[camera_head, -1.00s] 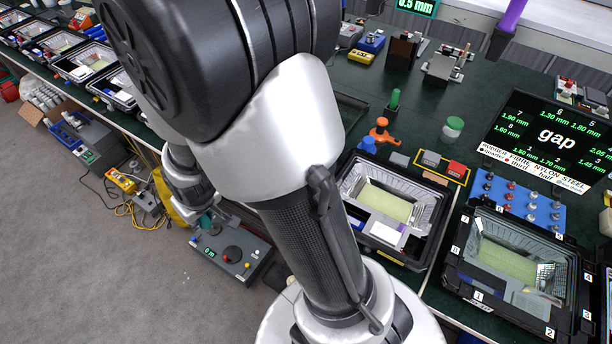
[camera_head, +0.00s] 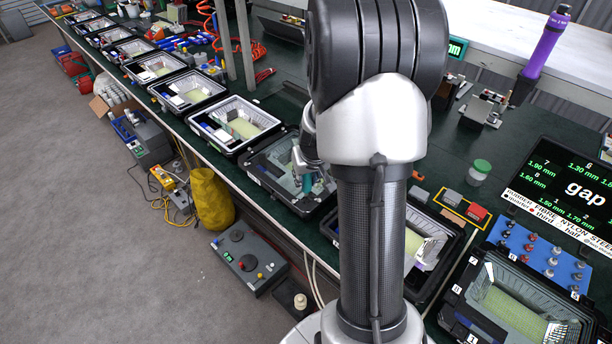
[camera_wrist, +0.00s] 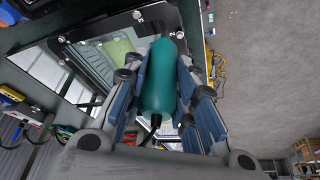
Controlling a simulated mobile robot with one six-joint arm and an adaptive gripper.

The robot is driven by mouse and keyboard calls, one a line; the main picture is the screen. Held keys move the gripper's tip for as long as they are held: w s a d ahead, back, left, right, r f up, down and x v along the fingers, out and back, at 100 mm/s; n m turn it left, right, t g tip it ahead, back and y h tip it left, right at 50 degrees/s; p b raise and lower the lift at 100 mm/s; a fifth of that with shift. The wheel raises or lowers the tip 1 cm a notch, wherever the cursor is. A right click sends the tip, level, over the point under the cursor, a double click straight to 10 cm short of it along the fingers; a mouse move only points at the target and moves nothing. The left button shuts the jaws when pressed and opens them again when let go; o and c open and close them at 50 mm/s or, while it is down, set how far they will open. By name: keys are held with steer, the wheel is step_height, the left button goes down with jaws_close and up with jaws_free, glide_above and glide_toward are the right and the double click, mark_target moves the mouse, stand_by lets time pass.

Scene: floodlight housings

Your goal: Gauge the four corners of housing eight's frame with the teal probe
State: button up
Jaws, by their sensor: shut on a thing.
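My gripper (camera_wrist: 160,100) is shut on the teal probe (camera_wrist: 158,78), whose tip points away from the wrist camera. In the head view, my gripper (camera_head: 308,172) and the teal probe (camera_head: 306,184) are over a dark-framed housing (camera_head: 268,180) in the bench row, partly behind my arm. In the wrist view, the frame (camera_wrist: 118,22) of that housing shows small numbered corner marks beneath the probe. I cannot tell whether the probe tip touches the frame. I cannot read which housing number this is.
Other housings (camera_head: 198,92) line the bench to the far left. A housing (camera_head: 440,225) stands partly behind my arm, another (camera_head: 480,325) at front right. A gap screen (camera_head: 570,185) stands at right. A control box (camera_head: 245,258) and yellow sack (camera_head: 212,200) are beside the bench.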

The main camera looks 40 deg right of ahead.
mark_target(306, 191)
steer(key=shift+b, duration=0.3)
step_height(306, 191, down, 6)
steer(key=b, duration=0.5)
steer(key=shift+b, duration=0.4)
steer(key=shift+s+a+f+b, duration=0.1)
steer(key=shift+f+b, duration=0.45)
steer(key=shift+b, duration=0.35)
stand_by(1.5)
steer(key=shift+r+p, duration=2.45)
steer(key=shift+r, duration=0.65)
steer(key=shift+f, duration=0.1)
steer(key=o, duration=0.4)
steer(key=c, duration=0.4)
